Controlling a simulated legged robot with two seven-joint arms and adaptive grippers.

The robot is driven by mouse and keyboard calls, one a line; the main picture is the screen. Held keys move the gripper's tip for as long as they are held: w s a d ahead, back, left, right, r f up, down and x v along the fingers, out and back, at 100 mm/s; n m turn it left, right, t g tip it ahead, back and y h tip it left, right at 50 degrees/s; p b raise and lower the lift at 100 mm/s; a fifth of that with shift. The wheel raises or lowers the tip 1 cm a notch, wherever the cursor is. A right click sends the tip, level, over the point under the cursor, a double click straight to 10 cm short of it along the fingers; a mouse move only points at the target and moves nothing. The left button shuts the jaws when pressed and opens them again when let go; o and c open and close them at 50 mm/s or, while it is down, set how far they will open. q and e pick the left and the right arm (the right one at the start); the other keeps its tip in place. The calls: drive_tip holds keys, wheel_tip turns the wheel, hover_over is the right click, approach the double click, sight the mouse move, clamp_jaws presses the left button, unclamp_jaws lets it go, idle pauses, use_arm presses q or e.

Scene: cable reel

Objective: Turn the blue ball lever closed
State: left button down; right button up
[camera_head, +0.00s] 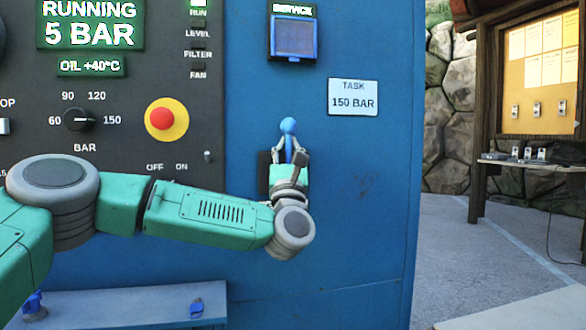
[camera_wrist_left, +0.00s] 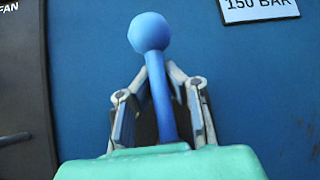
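The blue ball lever (camera_head: 288,126) stands upright on the blue cabinet, below the service screen. In the left wrist view its ball (camera_wrist_left: 149,32) is at the top and its rod runs down between my gripper's fingers. My left gripper (camera_head: 289,150) is around the rod, below the ball. In the left wrist view the fingers of the left gripper (camera_wrist_left: 160,100) stand on both sides of the rod, with gaps showing, so it looks open. The lever's lower end is hidden by the gripper's green body. My right gripper is not in view.
A dark control panel (camera_head: 120,130) with a red and yellow stop button (camera_head: 166,118) and a dial (camera_head: 78,119) is on the left. A task sign (camera_head: 353,97) reads 150 BAR. A ledge (camera_head: 130,305) juts out below my arm. Open floor lies to the right.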

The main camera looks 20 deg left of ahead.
use_arm(q)
drive_tip(key=shift+s+d+r+n+y+b, duration=0.2)
drive_tip(key=shift+s+d+n+y+b, duration=0.1)
drive_tip(key=shift+d+n+y, duration=0.15)
drive_tip(key=shift+a, duration=0.1)
drive_tip(key=c, duration=1.6)
unclamp_jaws()
drive_tip(key=shift+s+r, duration=0.25)
drive_tip(key=shift+r, duration=0.05)
drive_tip(key=shift+o, duration=0.2)
drive_tip(key=shift+s+r+y, duration=0.2)
drive_tip(key=shift+s+y, duration=0.05)
drive_tip(key=shift+s, duration=0.05)
drive_tip(key=shift+f, duration=0.1)
drive_tip(key=shift+w+f, duration=0.35)
drive_tip(key=shift+s+f, duration=0.2)
drive_tip(key=v, duration=1.1)
drive_tip(key=shift+s+d, duration=0.25)
drive_tip(key=shift+s, duration=0.05)
